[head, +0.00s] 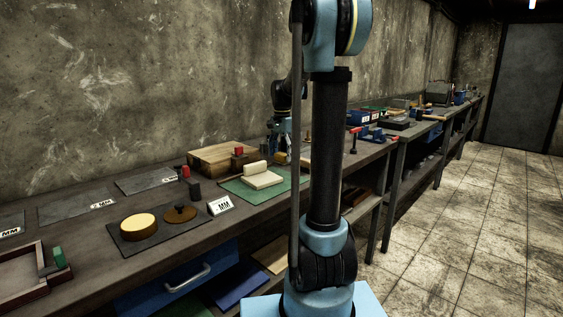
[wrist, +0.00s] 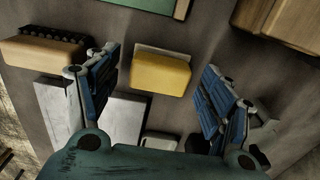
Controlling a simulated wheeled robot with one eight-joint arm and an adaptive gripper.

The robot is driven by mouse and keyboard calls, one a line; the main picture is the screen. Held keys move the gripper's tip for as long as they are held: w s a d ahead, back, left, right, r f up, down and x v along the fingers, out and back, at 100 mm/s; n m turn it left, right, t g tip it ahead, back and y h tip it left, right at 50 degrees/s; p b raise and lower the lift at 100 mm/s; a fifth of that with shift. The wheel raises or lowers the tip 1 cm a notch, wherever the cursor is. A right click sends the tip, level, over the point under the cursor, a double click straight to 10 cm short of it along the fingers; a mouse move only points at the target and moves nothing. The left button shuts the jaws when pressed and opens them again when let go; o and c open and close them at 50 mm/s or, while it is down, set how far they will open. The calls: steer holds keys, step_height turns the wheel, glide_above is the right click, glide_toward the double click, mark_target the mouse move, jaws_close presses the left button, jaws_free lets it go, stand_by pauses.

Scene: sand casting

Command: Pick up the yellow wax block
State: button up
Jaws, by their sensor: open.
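The yellow wax block (wrist: 160,74) lies between my two spread blue fingers in the wrist view, against a pale flat piece behind it. In the head view a small yellow block (head: 281,158) shows on the bench just below my gripper (head: 282,140), partly crowded by other things. My gripper (wrist: 160,62) is open and empty. A gap shows on both sides of the block, and the fingers do not appear to touch it. How far the fingertips are above the bench is hard to tell.
A wooden brush (wrist: 40,52) with dark bristles lies by the left finger. A pale grey block (wrist: 125,118) is nearby. A wooden box (wrist: 287,20) is at the upper right. In the head view, a green mat (head: 236,187) bears cream blocks (head: 261,177) left of my arm.

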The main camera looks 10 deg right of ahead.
mark_target(282, 153)
steer(key=shift+f, duration=0.35)
steer(key=shift+c, duration=0.3)
steer(key=c, duration=1.1)
steer(key=shift+r, duration=0.15)
step_height(282, 153, up, 10)
steer(key=shift+f, duration=0.1)
steer(key=o, duration=0.5)
steer(key=c, duration=0.4)
